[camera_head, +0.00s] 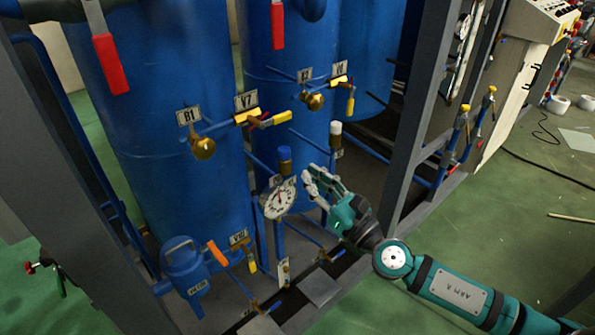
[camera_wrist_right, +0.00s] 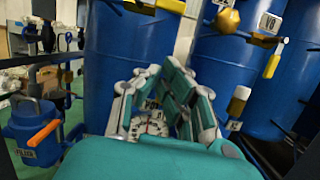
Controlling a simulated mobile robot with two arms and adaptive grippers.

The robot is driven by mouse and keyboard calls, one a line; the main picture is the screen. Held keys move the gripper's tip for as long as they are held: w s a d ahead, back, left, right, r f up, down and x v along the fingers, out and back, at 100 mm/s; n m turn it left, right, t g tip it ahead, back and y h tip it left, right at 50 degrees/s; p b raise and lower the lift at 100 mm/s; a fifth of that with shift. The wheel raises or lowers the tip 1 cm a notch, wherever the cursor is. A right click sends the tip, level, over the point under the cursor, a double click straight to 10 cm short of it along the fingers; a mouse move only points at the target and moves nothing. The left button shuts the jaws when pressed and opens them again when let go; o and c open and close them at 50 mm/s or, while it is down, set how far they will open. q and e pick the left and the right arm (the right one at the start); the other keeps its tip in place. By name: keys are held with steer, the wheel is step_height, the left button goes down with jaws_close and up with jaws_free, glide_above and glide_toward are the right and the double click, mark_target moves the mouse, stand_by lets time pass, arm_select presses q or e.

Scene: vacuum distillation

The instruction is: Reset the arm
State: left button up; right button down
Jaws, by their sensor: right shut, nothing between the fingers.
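My right arm (camera_head: 455,288) reaches in from the lower right in the head view. Its right gripper (camera_head: 312,180) is shut and empty, just right of a round white gauge (camera_head: 279,199) among the blue tanks. In the right wrist view the fingers of the right gripper (camera_wrist_right: 150,85) lean together ahead of the teal palm. The gauge (camera_wrist_right: 152,122) shows between and behind them, partly hidden. I cannot tell whether the fingers touch the gauge or the pipes near it. My left gripper is not in view.
Blue tanks (camera_head: 165,120) fill the left and middle, with yellow-handled valves (camera_head: 272,119) and a red handle (camera_head: 110,64). A grey frame post (camera_head: 418,110) stands right of the gripper. A blue canister (camera_head: 186,268) is at lower left. Green floor (camera_head: 520,205) is open at right.

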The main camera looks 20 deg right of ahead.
steer(key=shift+s+d+f, duration=0.1)
steer(key=shift+s, duration=0.6)
